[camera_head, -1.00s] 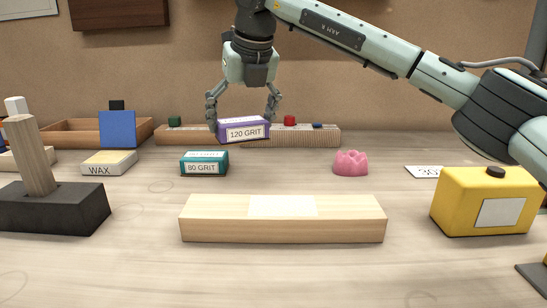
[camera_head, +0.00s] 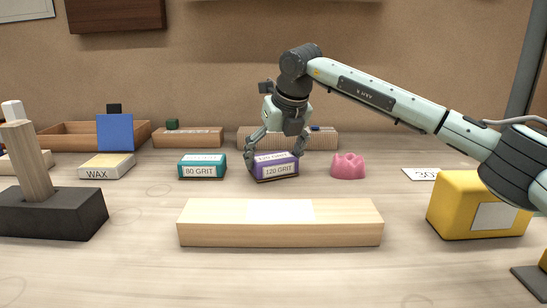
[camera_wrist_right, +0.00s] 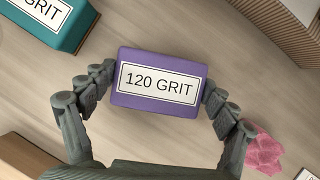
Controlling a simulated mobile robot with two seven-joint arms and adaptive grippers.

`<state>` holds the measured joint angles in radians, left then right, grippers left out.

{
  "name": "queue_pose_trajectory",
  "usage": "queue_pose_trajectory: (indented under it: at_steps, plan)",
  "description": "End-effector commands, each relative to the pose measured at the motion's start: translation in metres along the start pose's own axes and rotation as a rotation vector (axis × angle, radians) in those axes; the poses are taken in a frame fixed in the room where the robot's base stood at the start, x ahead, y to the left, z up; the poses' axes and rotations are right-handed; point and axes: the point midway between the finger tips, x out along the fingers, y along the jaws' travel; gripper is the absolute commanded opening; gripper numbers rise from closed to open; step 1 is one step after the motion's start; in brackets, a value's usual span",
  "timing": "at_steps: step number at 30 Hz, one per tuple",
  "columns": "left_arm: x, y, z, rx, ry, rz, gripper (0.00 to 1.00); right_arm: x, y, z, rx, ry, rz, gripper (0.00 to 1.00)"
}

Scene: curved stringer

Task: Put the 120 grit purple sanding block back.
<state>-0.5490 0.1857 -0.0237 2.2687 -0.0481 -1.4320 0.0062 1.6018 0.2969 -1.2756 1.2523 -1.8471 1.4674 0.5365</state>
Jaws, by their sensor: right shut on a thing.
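The purple 120 grit sanding block (camera_head: 276,167) is between the fingers of my right gripper (camera_head: 276,158), slightly tilted, at or just above the table between the teal 80 grit block (camera_head: 202,166) and a pink lump (camera_head: 348,166). In the right wrist view the purple block (camera_wrist_right: 158,80) shows its label, with the fingers of my right gripper (camera_wrist_right: 158,92) shut on its two short ends. Whether its underside touches the table cannot be told. My left gripper is not in view.
A pale wooden bar (camera_head: 280,224) lies in front. A yellow box (camera_head: 480,205) stands at right, a wax block (camera_head: 107,166) and black base with a wooden post (camera_head: 50,212) at left. Ribbed wooden blocks (camera_head: 188,138) stand behind. Table between bar and blocks is clear.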

Motion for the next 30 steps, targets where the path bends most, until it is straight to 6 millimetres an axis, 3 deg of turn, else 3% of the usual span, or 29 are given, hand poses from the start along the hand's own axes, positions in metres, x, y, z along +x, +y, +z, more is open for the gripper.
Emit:
queue_pose_trajectory:
  at_steps: [6,7,10,23,30]
  plan:
    - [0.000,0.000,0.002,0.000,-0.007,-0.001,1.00,0.002,0.000,-0.001,0.000,0.000,0.000,0.54]
    - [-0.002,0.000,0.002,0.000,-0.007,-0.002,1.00,0.002,0.000,-0.001,0.000,0.001,0.000,0.87]
    - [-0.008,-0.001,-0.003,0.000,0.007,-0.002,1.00,0.002,0.000,-0.001,0.000,0.001,0.000,0.99]
    - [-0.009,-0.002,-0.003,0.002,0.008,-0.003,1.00,-0.002,0.000,0.001,0.000,0.001,0.000,1.00]
    - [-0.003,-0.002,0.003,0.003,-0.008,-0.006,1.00,-0.043,-0.001,0.001,0.000,-0.003,0.000,1.00]
